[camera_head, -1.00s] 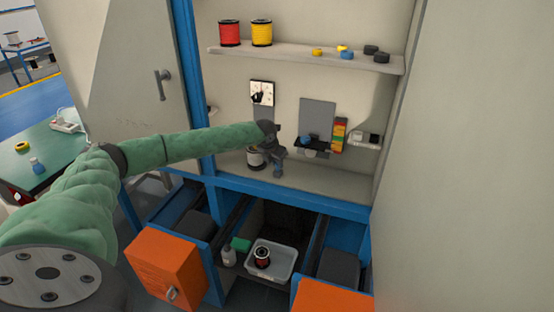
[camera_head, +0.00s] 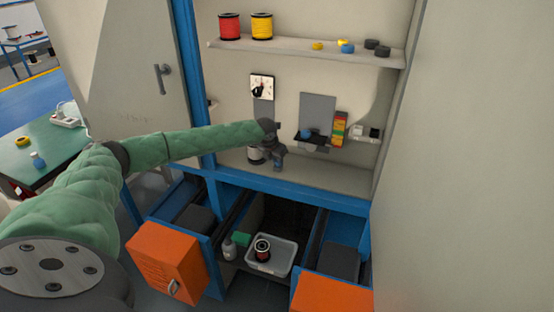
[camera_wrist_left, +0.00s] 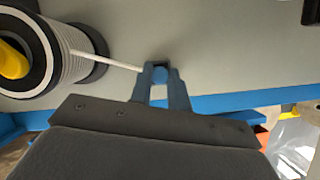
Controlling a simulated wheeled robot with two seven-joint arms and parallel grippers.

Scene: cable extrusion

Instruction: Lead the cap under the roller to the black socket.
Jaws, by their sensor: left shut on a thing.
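My left gripper (camera_head: 278,164) is inside the cabinet, just right of the white cable spool (camera_head: 255,155). In the left wrist view its fingers (camera_wrist_left: 160,78) are shut on the blue cap (camera_wrist_left: 160,74). A white cable (camera_wrist_left: 105,60) runs from the spool (camera_wrist_left: 40,55) to the cap. The blue roller (camera_head: 306,133) sits on a black bracket below a grey plate, right of the gripper and apart from it. The black socket (camera_head: 374,133) is on the back wall at far right, beside a white one. My right gripper is out of view.
A shelf (camera_head: 300,50) with spools and rings is above. Open orange drawers (camera_head: 168,268) and a tray (camera_head: 285,262) are below. The cabinet floor right of the gripper looks clear.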

